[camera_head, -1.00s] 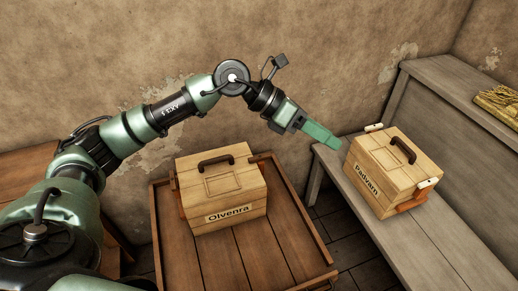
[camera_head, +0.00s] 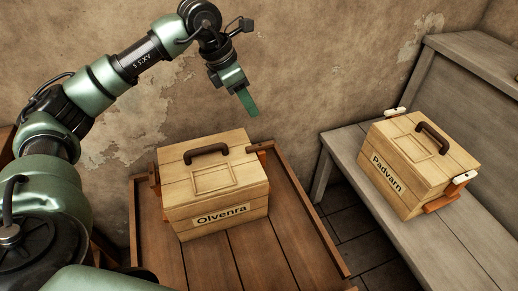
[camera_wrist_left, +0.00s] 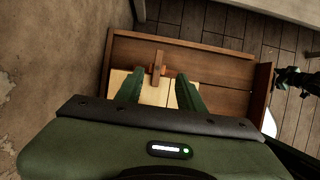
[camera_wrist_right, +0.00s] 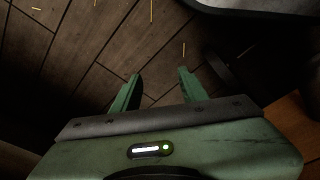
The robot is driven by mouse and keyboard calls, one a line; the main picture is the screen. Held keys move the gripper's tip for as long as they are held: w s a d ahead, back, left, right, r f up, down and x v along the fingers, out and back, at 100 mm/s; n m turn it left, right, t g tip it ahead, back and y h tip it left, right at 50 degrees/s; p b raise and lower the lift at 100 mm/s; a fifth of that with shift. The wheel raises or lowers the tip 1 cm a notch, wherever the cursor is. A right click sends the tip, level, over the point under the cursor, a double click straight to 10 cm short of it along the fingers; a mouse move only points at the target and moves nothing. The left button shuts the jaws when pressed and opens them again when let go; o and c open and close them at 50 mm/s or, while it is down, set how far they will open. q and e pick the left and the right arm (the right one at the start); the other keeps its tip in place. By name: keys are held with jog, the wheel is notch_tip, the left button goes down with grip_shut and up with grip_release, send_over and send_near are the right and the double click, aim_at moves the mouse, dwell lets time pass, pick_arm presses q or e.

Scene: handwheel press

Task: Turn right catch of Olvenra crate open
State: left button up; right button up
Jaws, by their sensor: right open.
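The Olvenra crate (camera_head: 213,190) is a pale wooden box with a dark handle and a name label on its front. Its right catch (camera_head: 260,147) is a dark brown bar on an orange mount at the crate's right side. My left gripper (camera_head: 250,106) hangs above and behind that side, apart from it and pointing down. In the left wrist view the open, empty fingers (camera_wrist_left: 160,75) are over the crate top (camera_wrist_left: 154,93), with the catch (camera_wrist_left: 157,66) just beyond their tips. My right gripper (camera_wrist_right: 160,74) is open and empty over the plank floor.
The Olvenra crate stands on a brown wooden table with a raised rim (camera_head: 300,215). The Padvarn crate (camera_head: 412,165), with white-ended catches, stands on a grey bench (camera_head: 345,150) to the right. A gap with dark floor (camera_head: 355,225) separates them. The plaster wall is close behind.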

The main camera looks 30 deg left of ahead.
pick_arm(q)
jog(key=b, duration=0.4)
send_near(261, 145)
notch_tip(261, 145, up, 2)
notch_tip(261, 145, down, 3)
jog(key=shift+w+r+b, duration=0.15)
jog(key=shift+r+b, duration=0.05)
jog(key=shift+b, duration=0.85)
jog(key=b+x, duration=0.1)
jog(key=x, duration=0.6)
jog(key=shift+w+d+f, duration=0.1)
jog(key=shift+d+f, duration=0.05)
jog(key=shift+f, duration=0.05)
pick_arm(e)
notch_tip(261, 145, up, 13)
jog(key=t, duration=0.1)
jog(key=shift+w, duration=0.4)
pick_arm(q)
grip_shut()
